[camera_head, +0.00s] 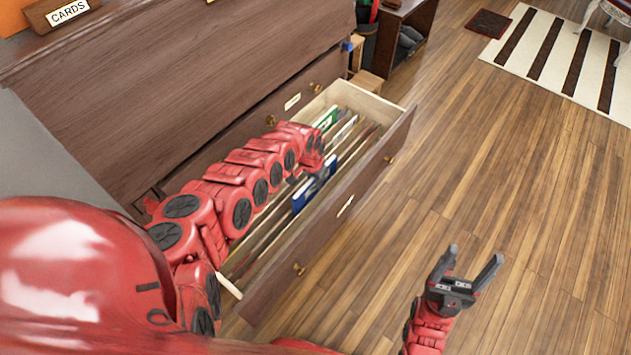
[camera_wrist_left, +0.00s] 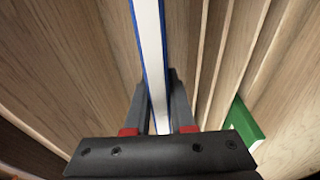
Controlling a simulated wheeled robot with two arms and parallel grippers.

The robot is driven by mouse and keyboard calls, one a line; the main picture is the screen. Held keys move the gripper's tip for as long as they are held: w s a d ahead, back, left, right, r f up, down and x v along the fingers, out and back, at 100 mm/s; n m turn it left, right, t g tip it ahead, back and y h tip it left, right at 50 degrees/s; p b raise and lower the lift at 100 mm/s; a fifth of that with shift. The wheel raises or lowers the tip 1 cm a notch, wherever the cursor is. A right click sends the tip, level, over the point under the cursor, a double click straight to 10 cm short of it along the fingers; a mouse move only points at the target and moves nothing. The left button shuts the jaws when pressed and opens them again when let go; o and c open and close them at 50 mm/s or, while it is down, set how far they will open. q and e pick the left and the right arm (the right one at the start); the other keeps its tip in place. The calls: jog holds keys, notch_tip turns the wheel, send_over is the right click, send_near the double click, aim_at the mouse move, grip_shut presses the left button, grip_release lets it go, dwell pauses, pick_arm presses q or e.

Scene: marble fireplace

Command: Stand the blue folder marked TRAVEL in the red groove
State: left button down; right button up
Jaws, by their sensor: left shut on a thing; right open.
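A blue folder (camera_head: 307,190) with a white edge stands in the open drawer (camera_head: 345,208), among wooden dividers. In the left wrist view the blue folder (camera_wrist_left: 153,55) runs upright between the fingers of my left gripper (camera_wrist_left: 155,105), which is shut on it. In the head view my left gripper (camera_head: 304,177) reaches down into the drawer and is partly hidden by my arm. My right gripper (camera_head: 468,268) is open and empty over the wooden floor, right of the drawer. The TRAVEL marking and the red groove cannot be made out.
A green folder (camera_head: 326,119) stands at the drawer's far end; a green folder (camera_wrist_left: 243,124) also shows in the left wrist view. The wooden cabinet (camera_head: 190,80) rises behind the drawer. A CARDS sign (camera_head: 68,13) sits on top.

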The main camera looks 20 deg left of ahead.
pick_arm(q)
jog(key=c, duration=0.7)
grip_release()
notch_tip(320, 180, up, 9)
jog(key=p, duration=0.9)
dwell(0.4)
